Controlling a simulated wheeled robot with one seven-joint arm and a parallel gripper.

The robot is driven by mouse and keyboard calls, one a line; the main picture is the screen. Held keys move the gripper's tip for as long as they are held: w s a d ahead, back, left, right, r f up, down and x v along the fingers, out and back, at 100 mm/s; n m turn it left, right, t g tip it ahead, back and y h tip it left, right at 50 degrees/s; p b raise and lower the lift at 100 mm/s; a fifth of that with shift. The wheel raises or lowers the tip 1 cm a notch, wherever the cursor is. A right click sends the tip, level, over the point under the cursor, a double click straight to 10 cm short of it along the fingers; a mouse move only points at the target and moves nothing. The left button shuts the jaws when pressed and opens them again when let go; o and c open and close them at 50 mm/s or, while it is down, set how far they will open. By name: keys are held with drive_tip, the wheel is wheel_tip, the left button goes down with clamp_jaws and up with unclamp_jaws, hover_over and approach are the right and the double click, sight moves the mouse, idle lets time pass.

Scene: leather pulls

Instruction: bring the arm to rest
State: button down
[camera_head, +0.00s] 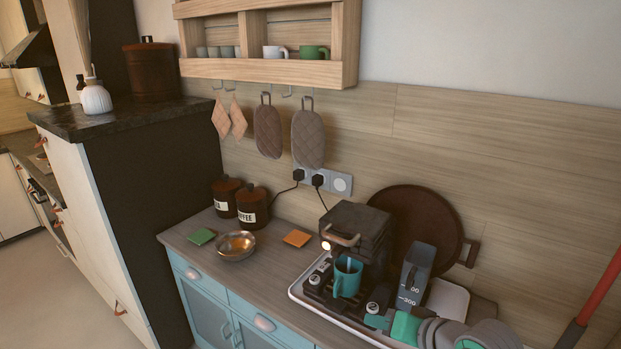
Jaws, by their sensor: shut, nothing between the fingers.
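My arm enters at the bottom right, with grey rounded links and teal parts. My gripper (377,321) is at its left end, low in the picture, over the front right of the white tray (458,301). It looks shut, and I see nothing held in it. It is to the right of the teal mug (346,281) and in front of the clear grey container with volume marks (414,272). Whether it touches the tray or anything on it, I cannot tell. The lower part of my arm is cut off by the picture edge.
A dark coffee machine (355,232) stands on the tray, with a round brown board (420,215) behind. A metal bowl (236,246) and two canisters (253,207) are at left. A wall shelf (270,70) hangs above. A red pole (602,288) leans at right.

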drive_tip(key=w+a+r+m+t, duration=0.2)
drive_tip(key=a+r+t, duration=0.1)
drive_tip(key=a+t, duration=0.4)
drive_tip(key=w+a+r+m+t, duration=0.2)
drive_tip(key=a+r+m+t, duration=0.15)
drive_tip(key=a, duration=0.55)
drive_tip(key=s+a+f+m+g+h, duration=0.2)
drive_tip(key=s+f+h, duration=0.5)
drive_tip(key=s+f, duration=1.3)
drive_tip(key=s+d+f+n+g, duration=0.1)
drive_tip(key=s+n, duration=0.4)
drive_tip(key=s, duration=0.5)
drive_tip(key=s+d+f+n+g+y, duration=0.1)
drive_tip(key=s+f+n, duration=0.3)
drive_tip(key=s, duration=0.6)
drive_tip(key=shift+s+d+n, duration=0.35)
drive_tip(key=shift+s+d, duration=0.05)
drive_tip(key=shift+d, duration=0.45)
